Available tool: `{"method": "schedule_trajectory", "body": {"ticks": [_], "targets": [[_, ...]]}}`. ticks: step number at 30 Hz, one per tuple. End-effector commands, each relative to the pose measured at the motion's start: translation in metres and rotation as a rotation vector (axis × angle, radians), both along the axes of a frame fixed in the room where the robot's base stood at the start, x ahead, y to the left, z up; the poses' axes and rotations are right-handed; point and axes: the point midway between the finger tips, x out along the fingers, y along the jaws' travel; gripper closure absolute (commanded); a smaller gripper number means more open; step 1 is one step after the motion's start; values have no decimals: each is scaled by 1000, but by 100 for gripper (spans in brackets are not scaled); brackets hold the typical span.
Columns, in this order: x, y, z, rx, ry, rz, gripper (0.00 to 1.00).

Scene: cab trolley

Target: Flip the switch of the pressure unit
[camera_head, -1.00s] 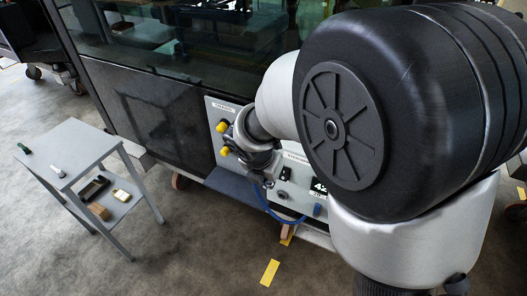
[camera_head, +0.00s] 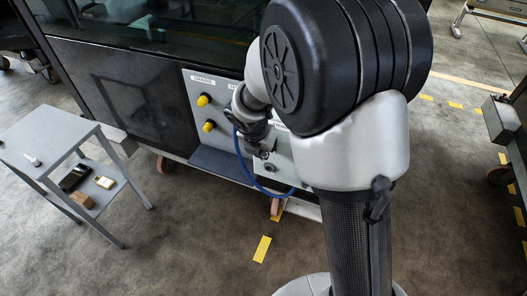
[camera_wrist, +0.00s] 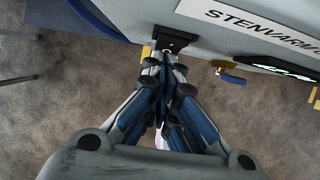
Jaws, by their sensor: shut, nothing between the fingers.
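The pressure unit is a pale box, seen in the head view (camera_head: 284,171) mostly behind my arm. In the wrist view its face (camera_wrist: 262,50) fills the top right, with a "STENVARM..." label and part of a lit display. A black switch plate (camera_wrist: 181,37) sits on that face left of the label. My gripper (camera_wrist: 168,60) is shut and empty, its fingertips at the lower edge of the switch plate. I cannot tell whether they touch it, and the switch's position is unclear. In the head view my gripper (camera_head: 264,153) is at the box.
A blue hose (camera_head: 240,160) loops down beside the box. A panel with two yellow knobs (camera_head: 205,99) is left of my arm. A grey trolley table (camera_head: 50,135) with small items stands at left. A blue-handled valve (camera_wrist: 232,77) is right of my fingers. The front floor is clear.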

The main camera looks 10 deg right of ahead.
Motion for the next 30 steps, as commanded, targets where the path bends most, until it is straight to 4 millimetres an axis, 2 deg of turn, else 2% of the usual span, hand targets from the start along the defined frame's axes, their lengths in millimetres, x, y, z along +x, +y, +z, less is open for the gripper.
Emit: {"method": "schedule_trajectory", "body": {"ticks": [13,30], "targets": [[5,-3,-7,-1,-1,0,100],[5,-3,10,0,-1,0,100]]}}
